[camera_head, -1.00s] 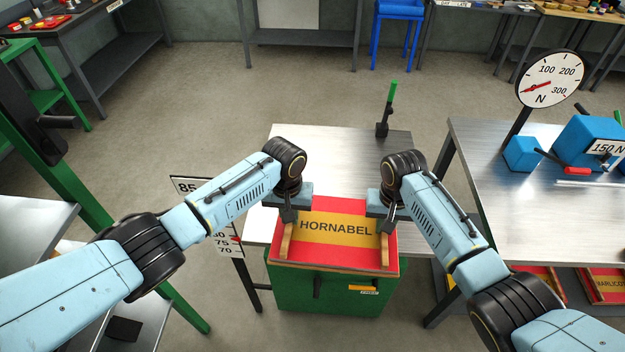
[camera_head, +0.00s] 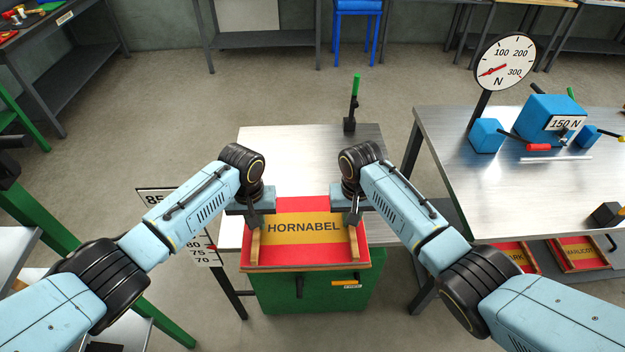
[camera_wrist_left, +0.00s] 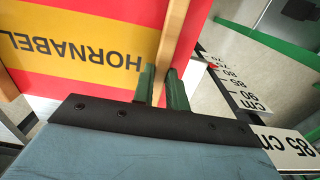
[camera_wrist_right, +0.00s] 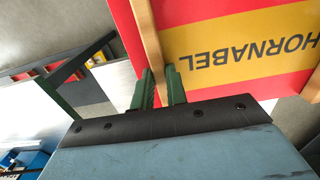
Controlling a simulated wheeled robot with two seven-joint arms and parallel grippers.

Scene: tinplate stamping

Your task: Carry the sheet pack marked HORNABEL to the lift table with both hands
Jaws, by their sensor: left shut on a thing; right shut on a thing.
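The HORNABEL sheet pack (camera_head: 303,205) is red with a yellow band and a wooden bar along each side. My left gripper (camera_head: 255,222) is shut on its left bar (camera_head: 255,246). My right gripper (camera_head: 352,220) is shut on its right bar (camera_head: 353,245). The wrist views show the fingers around the left bar (camera_wrist_left: 172,40) and right bar (camera_wrist_right: 148,40). The pack looks about level, in front of and overlapping a steel tabletop (camera_head: 290,160). A green base (camera_head: 315,295) shows below it. I cannot tell whether the pack touches anything underneath.
A height scale (camera_head: 203,252) in cm stands left of the pack. A green-handled lever (camera_head: 354,90) stands at the tabletop's back right. Right is a steel bench (camera_head: 460,180) with blue blocks and a force dial (camera_head: 505,60); other packs (camera_head: 582,253) lie below. Open floor lies behind.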

